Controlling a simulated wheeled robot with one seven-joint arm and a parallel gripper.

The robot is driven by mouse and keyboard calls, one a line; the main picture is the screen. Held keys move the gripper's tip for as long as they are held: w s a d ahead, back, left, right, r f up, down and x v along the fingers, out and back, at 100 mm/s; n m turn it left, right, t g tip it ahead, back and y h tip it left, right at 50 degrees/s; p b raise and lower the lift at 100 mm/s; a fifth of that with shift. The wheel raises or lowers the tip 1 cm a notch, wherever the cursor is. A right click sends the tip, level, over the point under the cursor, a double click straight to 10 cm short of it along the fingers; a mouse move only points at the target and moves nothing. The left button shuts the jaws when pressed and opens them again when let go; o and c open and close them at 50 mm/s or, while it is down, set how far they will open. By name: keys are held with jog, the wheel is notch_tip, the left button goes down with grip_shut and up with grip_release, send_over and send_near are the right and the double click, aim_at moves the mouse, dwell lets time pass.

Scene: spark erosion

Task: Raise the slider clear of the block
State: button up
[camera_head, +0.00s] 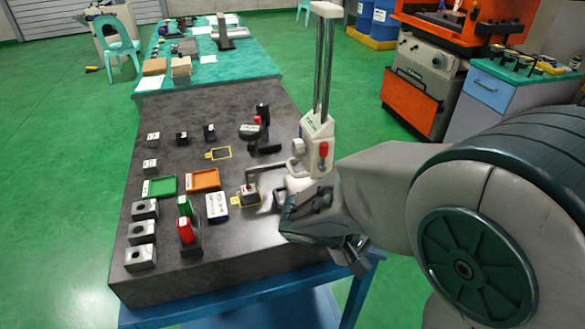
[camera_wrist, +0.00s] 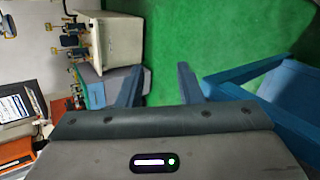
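The height gauge stands at the right edge of the dark granite plate, with twin upright rods. Its white slider (camera_head: 320,150) with a red knob sits low on the rods. A thin bent arm reaches left from it, and its tip is over the small metal block (camera_head: 249,196) on a yellow-edged square. I cannot tell whether the tip touches the block. My gripper (camera_head: 292,207) is just in front of the gauge's lower part and hides its base. In the wrist view, my gripper's fingers (camera_wrist: 159,84) are apart with nothing seen between them. The slider does not show there.
On the granite plate (camera_head: 215,265) stand several bored blocks (camera_head: 141,258), green (camera_head: 160,187) and orange (camera_head: 203,180) trays, red and green handled pieces, and a dial gauge stand (camera_head: 262,115). An orange machine (camera_head: 412,100) and a drawer cabinet (camera_head: 500,95) stand at the right.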

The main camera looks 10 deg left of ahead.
jog(key=w+a+r+n+t, duration=0.2)
jog(key=a+n+t, duration=0.3)
jog(key=a+t, duration=0.65)
jog(key=n+t+y, duration=0.3)
jog(key=n+y, duration=0.1)
jog(key=y, duration=0.1)
send_near(291, 168)
jog(key=v, duration=0.3)
jog(key=shift+s+d+f, duration=0.2)
jog(key=shift+s, duration=0.1)
jog(key=shift+w+a+r, duration=0.1)
jog(key=p+x, duration=0.1)
jog(key=x, duration=0.5)
jog(key=p+x, duration=0.1)
jog(key=x, duration=0.6)
jog(key=shift+w+f, duration=0.2)
jog(key=shift+w, duration=0.05)
grip_shut()
